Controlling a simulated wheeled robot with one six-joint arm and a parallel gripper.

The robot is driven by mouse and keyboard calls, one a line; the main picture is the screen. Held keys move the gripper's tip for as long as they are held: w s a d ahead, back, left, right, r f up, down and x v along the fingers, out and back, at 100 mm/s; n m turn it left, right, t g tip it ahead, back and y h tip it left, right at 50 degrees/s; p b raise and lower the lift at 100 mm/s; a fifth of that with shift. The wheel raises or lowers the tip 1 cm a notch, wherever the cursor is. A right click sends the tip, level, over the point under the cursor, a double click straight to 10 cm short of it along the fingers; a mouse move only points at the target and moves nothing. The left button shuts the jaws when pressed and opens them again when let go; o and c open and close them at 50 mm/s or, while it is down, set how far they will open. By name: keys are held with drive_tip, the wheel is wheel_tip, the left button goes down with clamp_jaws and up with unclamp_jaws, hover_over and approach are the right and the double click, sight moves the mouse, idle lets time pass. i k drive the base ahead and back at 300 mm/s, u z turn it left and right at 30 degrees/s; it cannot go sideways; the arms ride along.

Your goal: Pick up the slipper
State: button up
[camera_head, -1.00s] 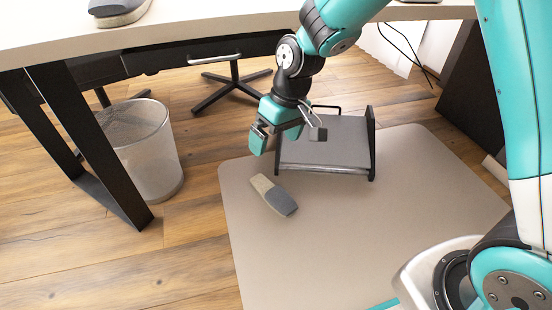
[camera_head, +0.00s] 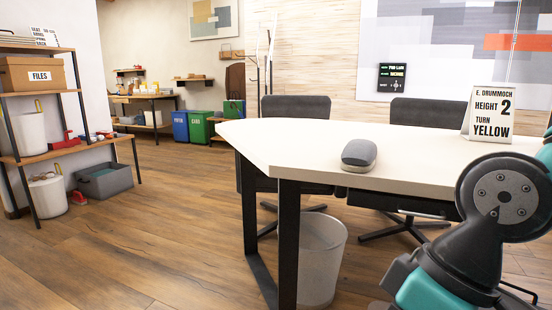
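A grey slipper (camera_head: 359,153) with a lighter beige-grey end lies on the white tabletop, near its front edge, left of the table's middle. The wrist of my arm is close to the camera at the lower right. Only the upper teal body of my gripper (camera_head: 430,289) shows, at the bottom edge, below and right of the slipper and apart from it. The fingertips are cut off, so whether they are open or hold anything is hidden. The floor mat and the second slipper seen on it earlier are out of view.
The white table (camera_head: 300,142) has a dark leg and a mesh bin (camera_head: 320,260) beneath. Two dark chairs stand behind it. A sign (camera_head: 492,114) stands on its right side. Shelves (camera_head: 62,151) line the left wall. Wooden floor (camera_head: 150,235) is clear at left.

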sight(359, 156)
drive_tip(key=u, duration=1)
drive_tip(key=i, duration=1.25)
drive_tip(key=z, duration=1.4)
